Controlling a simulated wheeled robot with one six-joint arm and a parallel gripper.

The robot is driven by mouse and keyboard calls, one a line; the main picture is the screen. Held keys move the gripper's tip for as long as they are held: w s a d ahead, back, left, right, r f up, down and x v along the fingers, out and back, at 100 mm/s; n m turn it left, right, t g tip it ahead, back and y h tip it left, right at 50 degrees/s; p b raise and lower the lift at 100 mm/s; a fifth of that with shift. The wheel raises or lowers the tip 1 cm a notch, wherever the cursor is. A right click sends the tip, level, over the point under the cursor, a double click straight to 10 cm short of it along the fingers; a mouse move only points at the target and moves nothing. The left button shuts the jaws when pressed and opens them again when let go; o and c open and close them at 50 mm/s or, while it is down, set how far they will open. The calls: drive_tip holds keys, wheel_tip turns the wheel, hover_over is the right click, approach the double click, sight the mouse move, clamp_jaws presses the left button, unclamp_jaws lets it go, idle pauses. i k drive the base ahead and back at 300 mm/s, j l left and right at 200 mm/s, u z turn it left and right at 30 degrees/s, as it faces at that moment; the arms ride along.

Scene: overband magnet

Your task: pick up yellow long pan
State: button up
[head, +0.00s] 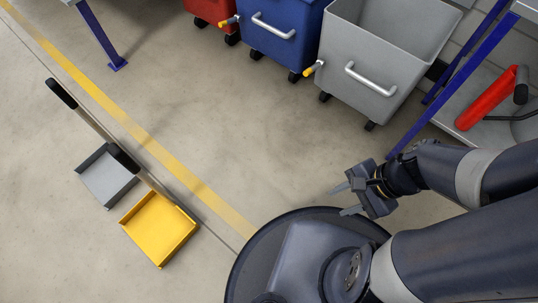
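The yellow long pan (160,229) lies on the floor at the lower left in the head view. Its long handle runs up and to the left and ends in a black grip near the grey pan. My gripper (342,200) is at the right of centre, well to the right of the yellow pan and apart from it. Its two fingers point left and are spread, with nothing between them.
A grey pan (106,177) with a black-gripped handle lies close beside the yellow one. Wheeled bins in red (211,10), blue (283,33) and grey (375,70) stand at the top. A red extinguisher-like object (487,98) is at right. Floor around the pans is mostly clear.

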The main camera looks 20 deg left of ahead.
sight(156, 224)
drive_tip(key=u, duration=2.8)
drive_tip(key=i+j+u, duration=0.2)
drive_tip(key=i+j, duration=0.65)
drive_tip(key=j, duration=0.15)
